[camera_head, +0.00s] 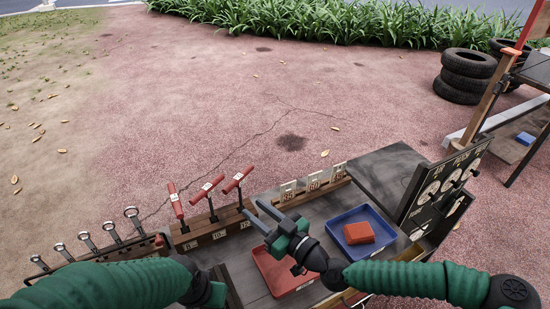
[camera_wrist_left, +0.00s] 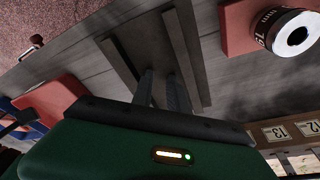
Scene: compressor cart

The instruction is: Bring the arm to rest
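My right arm (camera_head: 405,278) reaches in from the right. Its gripper (camera_head: 252,207) is over the cart top, fingers apart and pointing up-left, with nothing seen between them. It is above and behind the red tray (camera_head: 283,274), partly covering it. My left arm (camera_head: 105,287) lies along the lower left edge; its gripper is mostly cut off in the head view. In the left wrist view the left gripper (camera_wrist_left: 160,78) shows two fingers with a narrow gap and nothing held, over a grey surface between two dark strips.
The blue tray (camera_head: 380,246) holds a red block (camera_head: 358,233). Red-handled tools (camera_head: 208,189) stand in a numbered rack, and several wrenches (camera_head: 88,242) in another at left. A gauge panel (camera_head: 440,190) rises at right. A labelled cylinder (camera_wrist_left: 287,32) shows in the wrist view.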

